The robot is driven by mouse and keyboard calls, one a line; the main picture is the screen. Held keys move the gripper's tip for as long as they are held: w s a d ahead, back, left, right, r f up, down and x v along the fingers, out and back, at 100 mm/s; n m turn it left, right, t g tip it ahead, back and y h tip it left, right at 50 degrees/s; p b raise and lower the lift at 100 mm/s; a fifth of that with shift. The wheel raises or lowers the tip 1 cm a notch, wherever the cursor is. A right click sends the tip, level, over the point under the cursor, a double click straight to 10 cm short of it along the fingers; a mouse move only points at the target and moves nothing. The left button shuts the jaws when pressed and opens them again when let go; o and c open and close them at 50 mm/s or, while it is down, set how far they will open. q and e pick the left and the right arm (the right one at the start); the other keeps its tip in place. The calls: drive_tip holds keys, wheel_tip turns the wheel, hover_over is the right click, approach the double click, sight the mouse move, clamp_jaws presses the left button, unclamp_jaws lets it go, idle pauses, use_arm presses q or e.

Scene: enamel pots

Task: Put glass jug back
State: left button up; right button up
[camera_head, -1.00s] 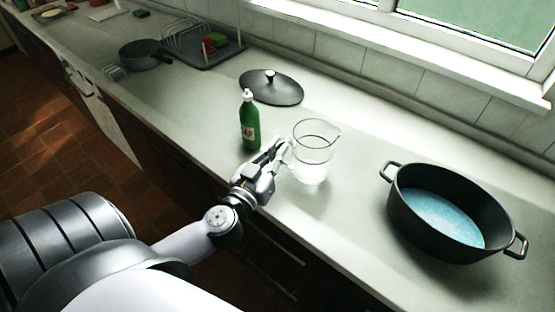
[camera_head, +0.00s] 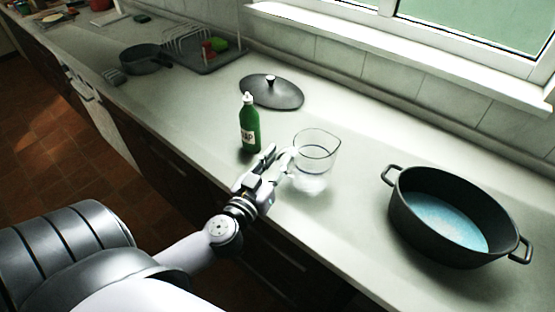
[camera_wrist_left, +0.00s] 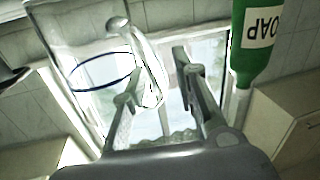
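The clear glass jug (camera_head: 318,152) stands upright on the counter, right of the green soap bottle. In the left wrist view the jug (camera_wrist_left: 75,45) fills the upper left, with its glass handle (camera_wrist_left: 153,68) towards the fingers. My left gripper (camera_head: 280,153) is beside the jug on its handle side. In the wrist view the gripper (camera_wrist_left: 160,82) has its fingers apart, with one fingertip overlapping the handle; I cannot tell if it touches. My right gripper is not in view.
The green soap bottle (camera_head: 249,128) stands close to the left gripper. A black lid (camera_head: 272,92) lies behind it. A dark pot (camera_head: 400,215) with bluish contents is at right. A pan (camera_head: 143,60) and dish rack (camera_head: 200,62) are farther left. Counter between jug and pot is clear.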

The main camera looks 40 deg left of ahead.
use_arm(q)
drive_tip(key=s+d+b, duration=0.1)
drive_tip(key=s+b, duration=0.2)
drive_tip(key=s, duration=0.9)
drive_tip(key=shift+d, duration=0.3)
